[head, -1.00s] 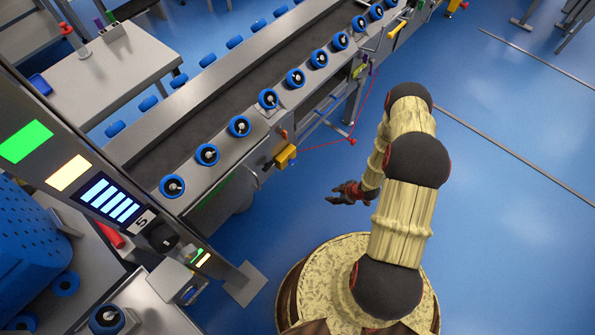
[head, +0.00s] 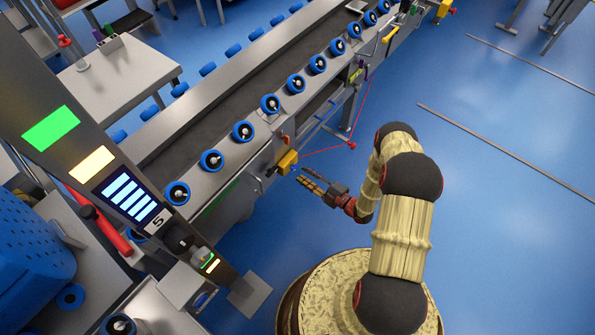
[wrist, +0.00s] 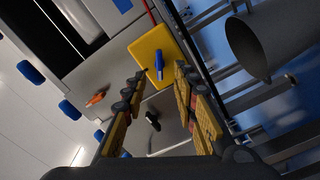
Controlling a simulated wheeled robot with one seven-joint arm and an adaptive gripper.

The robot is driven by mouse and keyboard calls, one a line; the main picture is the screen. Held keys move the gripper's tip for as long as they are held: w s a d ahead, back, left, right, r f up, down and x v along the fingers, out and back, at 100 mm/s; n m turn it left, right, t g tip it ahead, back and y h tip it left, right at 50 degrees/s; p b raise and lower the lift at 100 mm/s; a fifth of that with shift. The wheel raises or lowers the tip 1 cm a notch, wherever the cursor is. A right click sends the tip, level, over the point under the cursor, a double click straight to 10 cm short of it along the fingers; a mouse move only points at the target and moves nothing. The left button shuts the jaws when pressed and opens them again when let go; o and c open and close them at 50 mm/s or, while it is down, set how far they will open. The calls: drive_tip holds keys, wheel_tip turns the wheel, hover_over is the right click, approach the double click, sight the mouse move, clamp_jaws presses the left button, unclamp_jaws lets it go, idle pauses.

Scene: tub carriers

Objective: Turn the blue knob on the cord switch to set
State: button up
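The cord switch is a yellow box (head: 287,162) on the near side of the conveyor frame, with a red cord running from it in the head view. In the wrist view the yellow box (wrist: 146,50) faces me, and its blue knob (wrist: 159,66) sticks out from the front. My gripper (head: 303,181) is just to the right of and below the box in the head view. In the wrist view my gripper (wrist: 160,74) is open and empty, its two fingers apart with the knob showing between their tips. Whether they touch the knob I cannot tell.
An orange handle (wrist: 96,98) and a black knob (wrist: 152,120) sit on the metal panel beside the box. A grey cylinder (wrist: 283,40) is at the right. The red cord (head: 322,153) runs along the conveyor (head: 200,128).

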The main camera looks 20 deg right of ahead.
sight(294, 167)
drive_tip(key=b+x, duration=0.1)
drive_tip(key=x, duration=0.3)
drive_tip(key=shift+w+a, duration=0.1)
drive_tip(key=shift+w, duration=0.2)
drive_tip(key=c, duration=0.4)
drive_tip(key=c, duration=0.3)
clamp_jaws()
